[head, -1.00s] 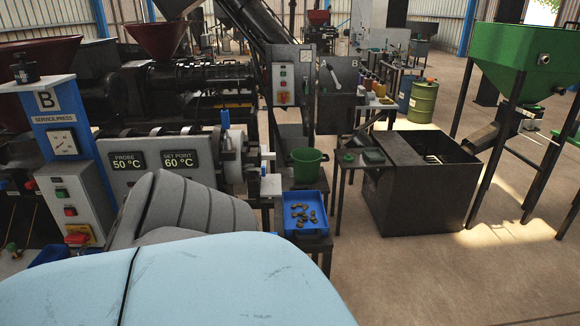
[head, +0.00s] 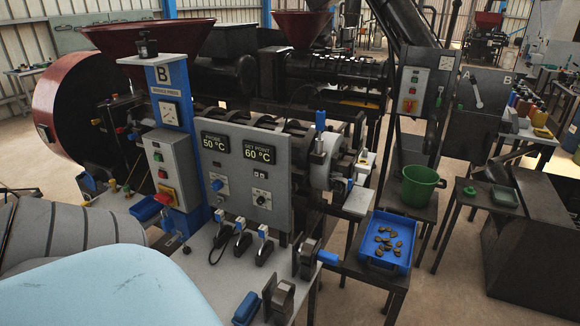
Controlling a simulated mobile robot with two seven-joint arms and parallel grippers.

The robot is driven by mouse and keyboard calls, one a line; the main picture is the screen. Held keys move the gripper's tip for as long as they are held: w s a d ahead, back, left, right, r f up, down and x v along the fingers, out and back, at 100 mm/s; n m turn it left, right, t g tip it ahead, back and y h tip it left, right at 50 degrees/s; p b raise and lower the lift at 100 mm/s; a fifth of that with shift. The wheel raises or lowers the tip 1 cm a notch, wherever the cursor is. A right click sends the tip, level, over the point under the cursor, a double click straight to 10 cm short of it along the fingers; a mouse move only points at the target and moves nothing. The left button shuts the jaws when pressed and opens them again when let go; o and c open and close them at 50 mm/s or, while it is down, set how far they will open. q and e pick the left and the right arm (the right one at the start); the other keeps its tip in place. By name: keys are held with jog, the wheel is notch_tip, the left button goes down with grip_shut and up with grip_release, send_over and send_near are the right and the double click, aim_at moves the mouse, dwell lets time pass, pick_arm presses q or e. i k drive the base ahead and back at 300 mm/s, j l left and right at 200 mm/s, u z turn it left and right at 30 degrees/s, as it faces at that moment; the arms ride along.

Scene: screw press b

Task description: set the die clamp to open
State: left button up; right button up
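The service press B stands in the middle of the head view, with a blue post (head: 175,100) and a grey panel (head: 248,172) reading probe 50 °C and set point 60 °C. At the right end of its barrel is a round pale die head (head: 324,160). An upright blue-handled lever (head: 320,121) stands at this end; it looks like the die clamp, but I see no readable label or clamp position. Neither gripper shows.
A pale bench (head: 222,280) in front holds several black tools and a blue-handled device (head: 310,258). A blue tray (head: 386,242) of brown pieces and a green bucket (head: 420,186) stand right of the press. A dark bin (head: 520,250) is at far right.

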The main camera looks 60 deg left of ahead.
aim_at(349, 182)
jog(key=i+u, duration=0.15)
jog(key=u, duration=0.25)
jog(key=i+u, duration=0.1)
jog(key=u, duration=0.35)
jog(key=i+l+u, duration=0.1)
jog(key=u, duration=0.3)
jog(key=i+l+u, duration=0.1)
jog(key=u, duration=0.3)
